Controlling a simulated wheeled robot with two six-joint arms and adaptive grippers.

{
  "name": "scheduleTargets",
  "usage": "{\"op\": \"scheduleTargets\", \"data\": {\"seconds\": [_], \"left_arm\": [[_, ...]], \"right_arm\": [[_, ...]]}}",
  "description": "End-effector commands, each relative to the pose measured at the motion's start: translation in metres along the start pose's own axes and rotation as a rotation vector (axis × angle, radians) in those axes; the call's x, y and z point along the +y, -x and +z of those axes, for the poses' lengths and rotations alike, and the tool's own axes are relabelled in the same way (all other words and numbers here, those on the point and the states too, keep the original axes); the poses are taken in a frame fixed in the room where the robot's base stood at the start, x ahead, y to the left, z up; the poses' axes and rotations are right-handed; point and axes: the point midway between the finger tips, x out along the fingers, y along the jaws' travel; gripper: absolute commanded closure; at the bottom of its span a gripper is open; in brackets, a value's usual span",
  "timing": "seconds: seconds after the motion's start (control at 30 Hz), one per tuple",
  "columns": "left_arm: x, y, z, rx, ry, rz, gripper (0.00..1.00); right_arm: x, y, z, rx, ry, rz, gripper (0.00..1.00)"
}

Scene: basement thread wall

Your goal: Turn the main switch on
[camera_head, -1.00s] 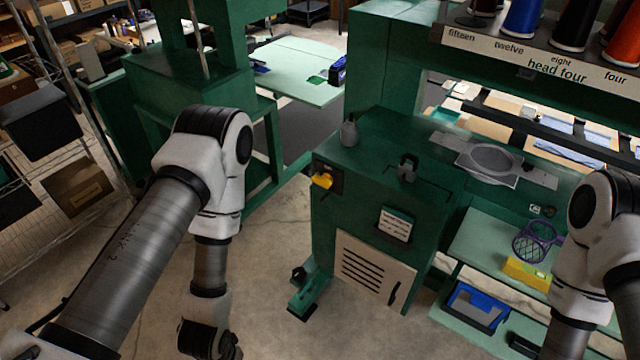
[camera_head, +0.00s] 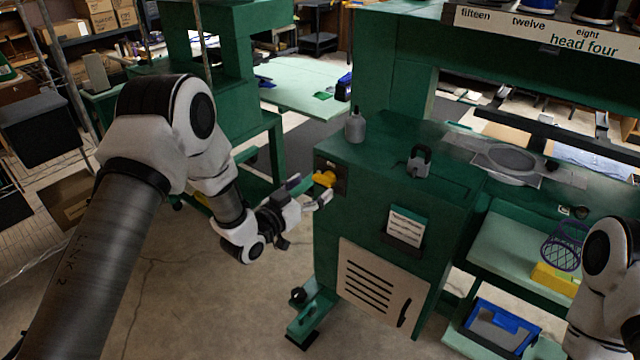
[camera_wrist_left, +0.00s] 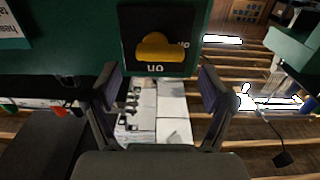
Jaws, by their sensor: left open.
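The main switch is a yellow rotary handle (camera_head: 325,178) on a dark plate, at the upper left of the green machine cabinet's front in the head view. In the left wrist view the yellow handle (camera_wrist_left: 160,47) lies crosswise, with "on" lettering below it and more lettering at its right. My left gripper (camera_head: 308,190) is open and empty, with its fingertips just left of the handle in the head view. In the left wrist view the open fingers (camera_wrist_left: 159,88) stand apart below the handle, with nothing between them. My right gripper is out of view.
A grey padlock (camera_head: 419,161) and a grey bottle (camera_head: 355,125) stand on the cabinet top. A label card (camera_head: 405,228) and a vented panel (camera_head: 372,285) are on its front. A blue bin (camera_head: 497,325) sits at lower right.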

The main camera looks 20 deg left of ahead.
Motion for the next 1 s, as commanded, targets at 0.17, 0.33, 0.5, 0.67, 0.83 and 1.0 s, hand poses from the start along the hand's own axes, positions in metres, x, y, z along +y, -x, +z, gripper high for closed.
{"op": "scheduleTargets", "data": {"seconds": [0.17,0.33,0.5,0.67,0.83,1.0], "left_arm": [[0.001,-0.028,-0.001,-0.001,-0.001,0.001,0.17],[0.0,-0.035,0.001,-0.001,0.002,-0.001,0.17],[0.0,-0.034,0.001,-0.002,0.002,-0.001,0.31],[0.0,-0.034,0.001,-0.002,0.001,-0.001,0.77],[0.0,-0.034,0.001,-0.002,0.0,-0.001,0.77],[0.001,-0.034,0.002,-0.002,-0.021,-0.001,0.77]], "right_arm": [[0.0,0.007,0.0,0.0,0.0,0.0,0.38],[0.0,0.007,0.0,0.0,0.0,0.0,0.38],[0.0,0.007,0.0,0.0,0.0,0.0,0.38],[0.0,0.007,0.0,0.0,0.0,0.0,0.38],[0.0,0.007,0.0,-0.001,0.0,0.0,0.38],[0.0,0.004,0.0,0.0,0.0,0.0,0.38]]}}
